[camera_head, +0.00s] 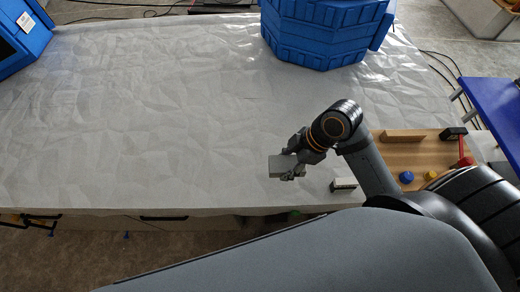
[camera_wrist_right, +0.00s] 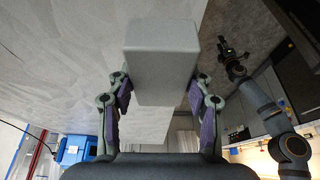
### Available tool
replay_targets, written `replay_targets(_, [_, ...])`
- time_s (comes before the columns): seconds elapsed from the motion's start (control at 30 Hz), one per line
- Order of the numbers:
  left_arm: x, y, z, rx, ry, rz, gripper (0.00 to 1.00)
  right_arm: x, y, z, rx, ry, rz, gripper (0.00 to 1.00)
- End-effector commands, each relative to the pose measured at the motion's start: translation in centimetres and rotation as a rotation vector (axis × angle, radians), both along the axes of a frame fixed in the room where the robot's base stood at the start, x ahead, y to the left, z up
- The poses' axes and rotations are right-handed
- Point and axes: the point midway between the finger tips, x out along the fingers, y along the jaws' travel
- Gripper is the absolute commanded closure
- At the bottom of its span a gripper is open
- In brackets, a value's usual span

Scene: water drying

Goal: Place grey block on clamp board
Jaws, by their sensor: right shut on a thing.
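The grey block (camera_head: 281,167) is held above the grey sheeted table (camera_head: 150,110) near its front edge. My right gripper (camera_head: 292,168) is shut on it; in the right wrist view the block (camera_wrist_right: 160,60) sits between the two fingers (camera_wrist_right: 160,105). The wooden clamp board (camera_head: 400,158) lies to the right of the gripper, partly hidden by my right arm. It carries a red clamp (camera_head: 465,150). My left gripper is out of the head view; an arm with a dark gripper (camera_wrist_right: 232,55) shows small in the right wrist view, its jaws unclear.
A small pale block (camera_head: 344,184) lies on the table between the held block and the board. A large blue crate (camera_head: 320,35) stands at the back. The table's middle and left are clear.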

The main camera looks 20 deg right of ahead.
Motion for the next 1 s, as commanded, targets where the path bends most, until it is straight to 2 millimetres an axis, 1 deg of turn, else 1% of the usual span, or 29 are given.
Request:
replay_targets(0.07, [-0.1, 0.1, 0.3, 0.001, 0.002, -0.001, 0.60, 1.7, 0.5, -0.4, 0.014, 0.002, -0.004, 0.83])
replay_targets(0.1, [-0.2, 0.1, 0.8, 0.001, 0.003, -0.001, 0.60, 3.0, 0.5, -0.8, 0.014, 0.003, -0.006, 0.83])
replay_targets(0.17, [-0.3, 0.2, 1.4, 0.002, 0.004, -0.001, 0.60, 4.7, 0.6, -1.4, 0.011, 0.003, -0.003, 0.83])
replay_targets(0.2, [-0.3, 0.2, 1.8, 0.003, 0.005, 0.000, 0.60, 5.9, 0.7, -1.9, 0.011, 0.004, 0.000, 0.83])
replay_targets(0.27, [-0.4, 0.4, 2.4, 0.005, 0.006, -0.001, 0.60, 7.6, 0.7, -2.7, 0.009, 0.005, 0.000, 0.83])
replay_targets(0.3, [-0.4, 0.5, 2.7, 0.006, 0.005, -0.002, 0.60, 8.5, 0.7, -3.6, 0.007, 0.008, 0.001, 0.83])
replay_targets(0.4, [-0.3, 0.8, 3.2, 0.010, 0.005, -0.003, 0.60, 10.2, 0.8, -6.0, 0.005, 0.007, 0.002, 0.83])
replay_targets(0.5, [-0.2, 0.9, 3.6, 0.012, 0.003, -0.004, 0.60, 11.6, 0.8, -7.7, 0.004, 0.004, 0.003, 0.83])
replay_targets(0.6, [-0.2, 0.9, 3.7, 0.012, 0.003, -0.004, 0.60, 12.3, 0.9, -8.6, 0.004, 0.002, 0.002, 0.83])
replay_targets(0.77, [-0.1, 0.8, 3.7, 0.009, 0.003, -0.003, 0.60, 12.6, 0.8, -9.1, 0.003, 0.003, 0.002, 0.83])
replay_targets(0.8, [-0.1, 0.7, 3.9, 0.009, 0.002, -0.003, 0.60, 12.8, 0.9, -9.4, 0.003, 0.004, 0.003, 0.83])
replay_targets(0.83, [-0.1, 0.7, 4.5, 0.008, 0.002, -0.003, 0.60, 12.7, 0.9, -9.7, 0.003, 0.007, 0.002, 0.83])
replay_targets(0.9, [-0.1, 0.6, 5.4, 0.007, 0.002, -0.002, 0.60, 12.6, 0.8, -10.8, 0.002, 0.007, 0.002, 0.83])
replay_targets(1.0, [-0.1, 0.6, 5.7, 0.007, 0.001, -0.002, 0.60, 12.7, 0.8, -12.0, 0.002, 0.005, 0.002, 0.83])
